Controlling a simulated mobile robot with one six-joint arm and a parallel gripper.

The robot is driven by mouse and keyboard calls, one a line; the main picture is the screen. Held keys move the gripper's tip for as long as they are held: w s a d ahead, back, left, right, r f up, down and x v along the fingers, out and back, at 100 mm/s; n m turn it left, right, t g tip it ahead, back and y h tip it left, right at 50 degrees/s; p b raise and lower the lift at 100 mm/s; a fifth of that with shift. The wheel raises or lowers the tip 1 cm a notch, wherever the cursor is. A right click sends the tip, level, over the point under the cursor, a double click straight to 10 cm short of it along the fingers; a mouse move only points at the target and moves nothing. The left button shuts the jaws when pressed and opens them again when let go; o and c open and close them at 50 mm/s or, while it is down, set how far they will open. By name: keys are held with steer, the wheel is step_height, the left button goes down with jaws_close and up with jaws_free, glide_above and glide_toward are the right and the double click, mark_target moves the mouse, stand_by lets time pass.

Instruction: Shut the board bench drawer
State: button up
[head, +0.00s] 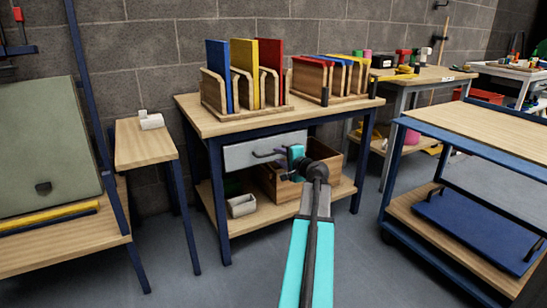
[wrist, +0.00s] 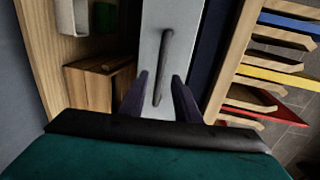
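The board bench (head: 190,101) stands in the middle of the head view, with a wooden top and dark blue frame. Its drawer has a light grey front (head: 240,154) under the top, also in the wrist view (wrist: 150,18). I cannot tell whether a small gap remains behind the front. The dark bar handle (head: 264,155) shows in the wrist view (wrist: 163,65). My gripper (head: 292,158) is at the drawer front, near the handle's right end. In the wrist view my gripper (wrist: 160,85) is open, its two dark fingers on either side of the handle; contact is unclear.
Racks with blue, yellow and red boards (head: 270,75) stand on the bench. A wooden crate (head: 330,160) and a pale bin (head: 241,206) sit on its lower shelf. A trolley (head: 480,130) stands right, a small table (head: 140,150) left. The floor in front is clear.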

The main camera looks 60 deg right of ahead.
mark_target(273, 153)
steer(key=shift+b+x, duration=0.85)
steer(key=shift+x, duration=1.9)
steer(key=shift+c, duration=0.4)
jaws_close()
